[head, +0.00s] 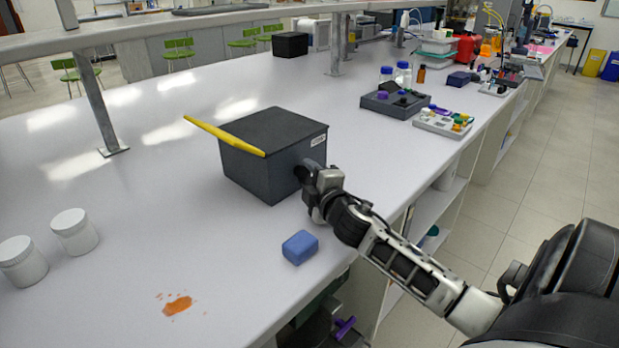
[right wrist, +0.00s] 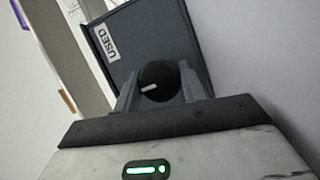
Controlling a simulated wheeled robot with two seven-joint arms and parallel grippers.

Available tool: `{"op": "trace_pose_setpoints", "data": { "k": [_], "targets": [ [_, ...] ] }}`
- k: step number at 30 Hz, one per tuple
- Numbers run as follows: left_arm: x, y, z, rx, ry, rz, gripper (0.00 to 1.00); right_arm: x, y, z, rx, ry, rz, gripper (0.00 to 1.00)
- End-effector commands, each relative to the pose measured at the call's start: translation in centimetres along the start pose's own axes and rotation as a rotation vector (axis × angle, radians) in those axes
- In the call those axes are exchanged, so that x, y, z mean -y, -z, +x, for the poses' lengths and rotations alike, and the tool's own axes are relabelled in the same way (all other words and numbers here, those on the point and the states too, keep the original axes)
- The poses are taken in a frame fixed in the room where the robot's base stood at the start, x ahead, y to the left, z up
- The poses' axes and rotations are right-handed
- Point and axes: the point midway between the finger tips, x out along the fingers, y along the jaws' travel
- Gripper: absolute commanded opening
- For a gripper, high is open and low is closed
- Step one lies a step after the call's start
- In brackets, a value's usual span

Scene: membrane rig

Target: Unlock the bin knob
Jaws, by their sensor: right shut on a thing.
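The bin (head: 270,155) is a dark grey box with a black lid, standing on the white bench in the middle of the head view. Its front carries a "USED" label (right wrist: 110,40), seen in the right wrist view. The black round knob (right wrist: 158,82) with a white mark is on that face. My right gripper (right wrist: 156,90) is shut on the knob, one finger on each side. In the head view the right gripper (head: 312,180) is at the bin's right side and hides most of the knob. My left gripper is not in view.
A yellow stick (head: 222,134) lies across the bin's lid edge. A blue sponge (head: 300,247) and an orange spill (head: 177,305) are on the bench in front. Two white jars (head: 74,231) stand at the left. A grey tray (head: 395,103) with bottles is farther back.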

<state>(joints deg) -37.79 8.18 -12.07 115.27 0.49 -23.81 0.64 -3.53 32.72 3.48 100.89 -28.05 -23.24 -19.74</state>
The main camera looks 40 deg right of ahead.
Motion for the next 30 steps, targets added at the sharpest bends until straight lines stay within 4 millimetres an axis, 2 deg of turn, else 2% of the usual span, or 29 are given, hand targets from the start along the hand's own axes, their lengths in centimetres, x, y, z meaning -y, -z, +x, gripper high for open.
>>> {"op": "trace_pose_setpoints", "data": {
  "k": [4, 5, 6, 7, 15, 19, 23, 30],
  "targets": [
    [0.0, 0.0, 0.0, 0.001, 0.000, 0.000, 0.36, 0.0, 0.0, 0.0, -0.001, -0.001, -0.005, 0.18],
    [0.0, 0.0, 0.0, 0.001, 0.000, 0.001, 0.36, 0.0, 0.0, 0.0, -0.001, -0.001, -0.005, 0.49],
    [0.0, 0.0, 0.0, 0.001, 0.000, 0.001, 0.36, 0.0, 0.0, 0.0, -0.001, -0.001, -0.005, 0.60],
    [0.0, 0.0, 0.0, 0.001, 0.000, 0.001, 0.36, 0.0, 0.0, 0.0, -0.001, -0.001, -0.005, 0.63],
    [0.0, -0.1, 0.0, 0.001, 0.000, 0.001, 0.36, 0.0, 0.0, -0.1, 0.000, 0.000, -0.003, 0.63],
    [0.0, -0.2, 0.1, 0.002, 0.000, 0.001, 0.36, 0.1, 0.0, -1.0, -0.001, 0.002, -0.002, 0.63],
    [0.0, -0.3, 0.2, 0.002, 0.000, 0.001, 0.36, 0.2, 0.0, -3.3, -0.002, 0.003, -0.003, 0.63],
    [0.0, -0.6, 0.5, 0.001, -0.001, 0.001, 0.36, 0.3, 0.0, -9.2, 0.000, 0.004, -0.001, 0.63]
  ]
}}
